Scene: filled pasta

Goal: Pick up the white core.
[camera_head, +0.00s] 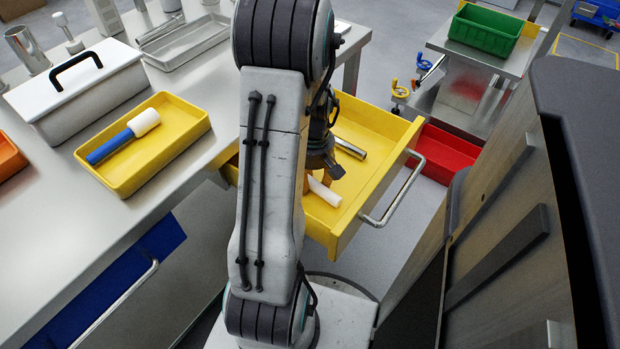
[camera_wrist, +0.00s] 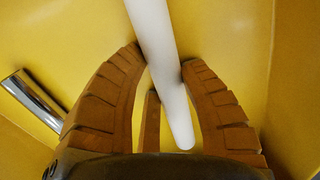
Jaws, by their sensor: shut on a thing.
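The white core (camera_head: 324,192) is a plain white rod in the open yellow drawer (camera_head: 385,140). In the wrist view the white core (camera_wrist: 160,60) runs from the top edge down between the brown ridged fingers of my gripper (camera_wrist: 165,60). The gripper is shut on it. In the head view my arm hides part of the gripper and one end of the core. Yellow drawer surface lies behind the core; I cannot tell whether the core touches the drawer floor.
A metal cylinder (camera_head: 350,148) lies in the same drawer and shows in the wrist view (camera_wrist: 35,105). Drawer walls stand close around the gripper. On the bench (camera_head: 60,220), a yellow tray (camera_head: 190,125) holds a blue-handled white tool (camera_head: 122,137). A red bin (camera_head: 445,155) is beyond the drawer.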

